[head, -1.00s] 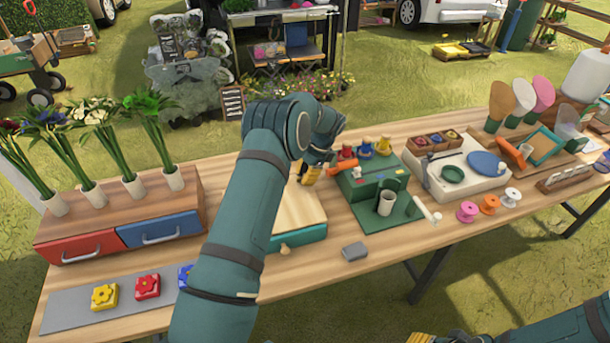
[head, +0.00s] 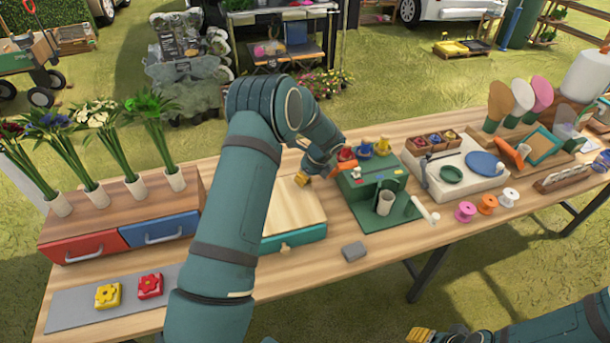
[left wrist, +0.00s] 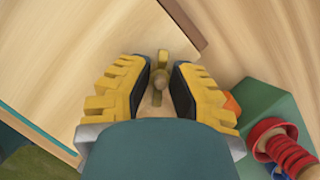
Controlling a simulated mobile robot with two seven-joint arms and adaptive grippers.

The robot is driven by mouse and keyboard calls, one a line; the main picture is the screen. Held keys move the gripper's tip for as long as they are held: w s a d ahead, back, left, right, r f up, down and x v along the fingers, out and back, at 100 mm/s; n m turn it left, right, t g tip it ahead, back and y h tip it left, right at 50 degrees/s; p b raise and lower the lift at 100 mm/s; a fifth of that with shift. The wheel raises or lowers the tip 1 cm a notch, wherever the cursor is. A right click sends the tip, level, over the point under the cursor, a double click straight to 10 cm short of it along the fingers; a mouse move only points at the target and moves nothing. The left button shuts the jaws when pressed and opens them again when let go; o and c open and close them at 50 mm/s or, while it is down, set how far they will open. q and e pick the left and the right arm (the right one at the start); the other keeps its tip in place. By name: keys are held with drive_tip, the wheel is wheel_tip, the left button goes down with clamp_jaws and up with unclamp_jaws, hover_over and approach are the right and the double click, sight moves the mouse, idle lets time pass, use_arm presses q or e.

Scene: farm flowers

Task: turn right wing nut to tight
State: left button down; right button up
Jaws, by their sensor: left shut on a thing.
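The flower press has a pale wooden top board (head: 297,208) on a teal base (head: 300,238). My left gripper (head: 303,180) is at the board's far right part in the head view. In the left wrist view, the yellow-and-black fingers of my left gripper (left wrist: 160,88) are shut on a brass wing nut (left wrist: 161,62). Its rounded centre stands between the pads, and its wings run lengthwise between the fingers. In the head view the wing nut is hidden by my gripper. My right gripper (head: 425,336) is cut off at the bottom edge, so its fingers cannot be judged.
A green device (head: 375,190) with red, blue and yellow spools stands just right of my left gripper. A grey block (head: 354,251) lies in front. A drawer box (head: 190,200) with flower vases stands left. Bare tabletop lies in front of the press.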

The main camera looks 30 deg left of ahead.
use_arm(q)
drive_tip(key=m, duration=0.2)
drive_tip(key=m+t+p, duration=0.1)
drive_tip(key=m, duration=0.1)
drive_tip(key=shift+s+f+t, duration=0.1)
drive_tip(key=shift+s+t, duration=0.1)
drive_tip(key=shift+t, duration=0.1)
drive_tip(key=shift+m+t+h+p, duration=0.5)
drive_tip(key=shift+m+p, duration=0.1)
drive_tip(key=shift+m, duration=1.1)
drive_tip(key=shift+w, duration=0.1)
drive_tip(key=c, duration=0.9)
unclamp_jaws()
drive_tip(key=shift+o, duration=0.2)
drive_tip(key=v, duration=1.2)
